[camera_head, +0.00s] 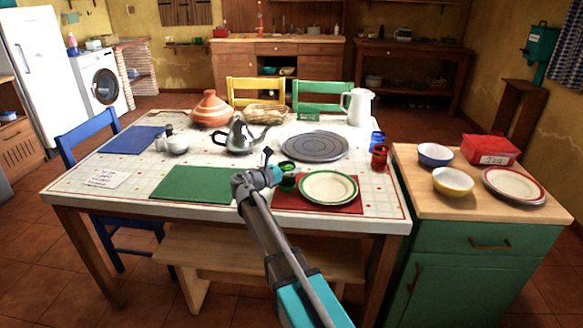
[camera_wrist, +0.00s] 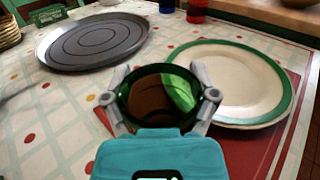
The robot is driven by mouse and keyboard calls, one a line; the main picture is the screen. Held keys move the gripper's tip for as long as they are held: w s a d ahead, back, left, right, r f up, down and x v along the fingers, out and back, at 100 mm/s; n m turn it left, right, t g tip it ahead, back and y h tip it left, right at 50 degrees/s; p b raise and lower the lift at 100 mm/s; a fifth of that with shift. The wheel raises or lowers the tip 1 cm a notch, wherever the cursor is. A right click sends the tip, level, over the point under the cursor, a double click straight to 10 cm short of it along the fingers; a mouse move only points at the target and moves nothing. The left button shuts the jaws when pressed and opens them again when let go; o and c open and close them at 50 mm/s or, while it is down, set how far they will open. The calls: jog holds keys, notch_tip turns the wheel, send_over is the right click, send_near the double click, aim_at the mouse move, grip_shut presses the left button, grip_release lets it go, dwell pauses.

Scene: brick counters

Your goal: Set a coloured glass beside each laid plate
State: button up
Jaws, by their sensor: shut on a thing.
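My gripper (camera_head: 279,178) is shut on a dark green glass (camera_wrist: 160,97), its fingers on either side. The glass also shows in the head view (camera_head: 288,184), just left of a green-rimmed cream plate (camera_head: 328,187). Whether the glass touches the table or hangs slightly above it, I cannot tell. The plate lies on a red placemat (camera_head: 347,208) and shows right of the glass in the wrist view (camera_wrist: 228,80). A blue glass (camera_head: 377,139) and a red glass (camera_head: 379,157) stand at the table's right edge. The green placemat (camera_head: 193,184) and blue placemat (camera_head: 132,140) are bare.
A round grey tray (camera_head: 315,146), a metal teapot (camera_head: 238,137), a tagine (camera_head: 210,110), a basket (camera_head: 264,115) and a white jug (camera_head: 357,107) stand on the table. Red-rimmed plates (camera_head: 515,186) and bowls (camera_head: 453,181) sit on the right cabinet. A bench (camera_head: 240,255) stands in front.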

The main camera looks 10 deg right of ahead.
jog(key=shift+f, duration=0.3)
jog(key=o, duration=1.1)
jog(key=shift+o, duration=0.2)
jog(key=shift+a, duration=0.1)
jog(key=shift+v, duration=5.9)
jog(key=shift+s, duration=0.1)
